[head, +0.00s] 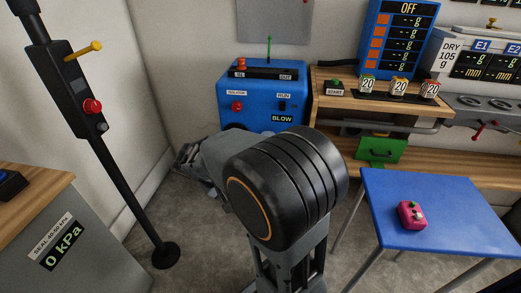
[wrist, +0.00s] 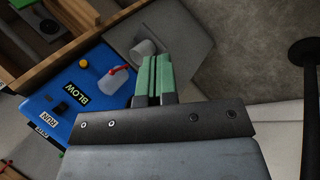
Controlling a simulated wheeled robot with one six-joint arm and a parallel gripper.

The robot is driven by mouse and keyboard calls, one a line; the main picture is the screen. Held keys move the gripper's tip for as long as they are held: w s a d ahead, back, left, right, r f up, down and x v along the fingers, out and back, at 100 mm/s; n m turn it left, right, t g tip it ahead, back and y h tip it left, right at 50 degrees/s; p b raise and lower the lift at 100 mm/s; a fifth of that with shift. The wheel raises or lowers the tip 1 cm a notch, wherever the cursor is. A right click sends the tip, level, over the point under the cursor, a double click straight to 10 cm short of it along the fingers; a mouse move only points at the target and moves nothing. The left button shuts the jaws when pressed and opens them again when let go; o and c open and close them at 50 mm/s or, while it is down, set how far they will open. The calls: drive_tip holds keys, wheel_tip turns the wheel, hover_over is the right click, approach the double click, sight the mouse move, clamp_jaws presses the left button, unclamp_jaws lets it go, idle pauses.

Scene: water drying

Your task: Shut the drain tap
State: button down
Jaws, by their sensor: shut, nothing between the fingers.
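In the wrist view, a small tap with a red lever (wrist: 119,69) and a pale body sits on the face of the blue BLOW unit (wrist: 62,88); it looks like the drain tap. Whether it is open or closed is not clear. My gripper (wrist: 155,58) has green finger pads pressed together, with nothing between them. Its tips are to the right of the tap, apart from it in the picture. In the head view the blue unit (head: 262,98) stands by the wall, and my arm hides its lower front, so the tap does not show there.
A grey cup (wrist: 143,48) is beyond the tap. A blue table (head: 405,240) holds a pink item (head: 411,214). A black post (head: 128,180) stands left.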

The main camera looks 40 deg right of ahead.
drive_tip(key=s+a+r+n+t+y, duration=0.1)
drive_tip(key=s+a+t+y, duration=0.3)
drive_tip(key=a, duration=0.6)
drive_tip(key=s+r+y, duration=0.1)
drive_tip(key=s+y, duration=0.1)
drive_tip(key=shift+s+y, duration=0.3)
drive_tip(key=shift+a, duration=0.1)
